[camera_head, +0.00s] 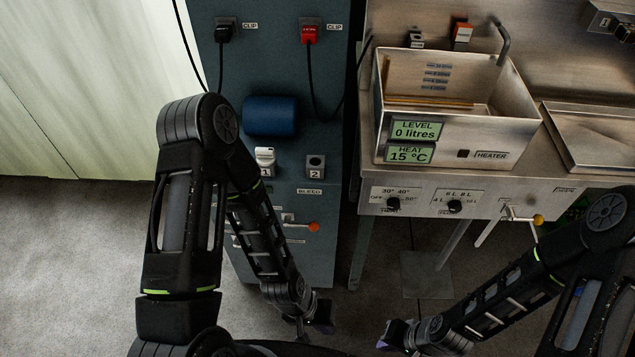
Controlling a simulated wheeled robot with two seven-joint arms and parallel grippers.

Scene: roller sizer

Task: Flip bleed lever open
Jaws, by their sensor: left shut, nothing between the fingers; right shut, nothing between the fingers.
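The bleed lever (301,225) is a thin lever with an orange-red ball at its right end. It sticks out to the right, about level, on the blue-grey panel below the "BLEED" label (309,191). My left forearm hides the panel just left of it. My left gripper (318,322) is shut and empty, below the lever and apart from it, near the panel's foot. My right gripper (390,335) is shut and empty at the bottom, right of the panel and well away from the lever.
A steel tank (455,95) with level and heat displays stands on a steel bench with knobs (454,206) and a yellow-ended lever (538,220). A blue roller (270,116), a white item (265,156) and two clips with black cables are on the panel. Floor at left is clear.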

